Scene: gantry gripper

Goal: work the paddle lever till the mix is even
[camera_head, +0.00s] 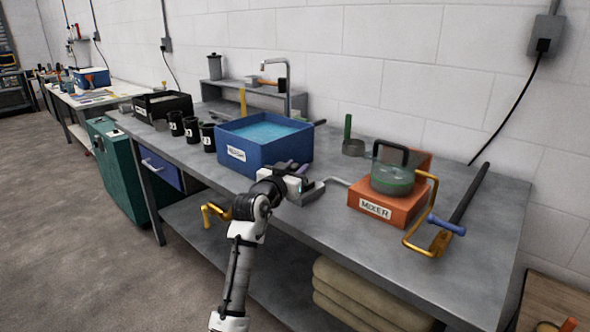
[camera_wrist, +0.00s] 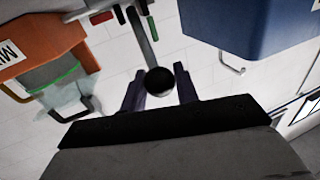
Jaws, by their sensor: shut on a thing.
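The orange mixer (camera_head: 375,209) sits on the grey bench, right of my gripper. A thin grey rod (camera_head: 337,182) runs from the mixer toward my gripper (camera_head: 306,186). In the wrist view, a grey lever (camera_wrist: 143,38) ends in a dark round knob (camera_wrist: 160,81) between the fingers of my gripper (camera_wrist: 161,88). My gripper is shut on this knob. The mixer (camera_wrist: 35,38) and jug (camera_wrist: 58,80) show at left there. The lever's base is not clearly visible.
A blue tub (camera_head: 235,150) of pale blue contents stands behind my gripper. Black cups (camera_head: 191,130) stand to its left. A yellow bent bar (camera_head: 432,195) and a dark bar (camera_head: 467,195) lie at right.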

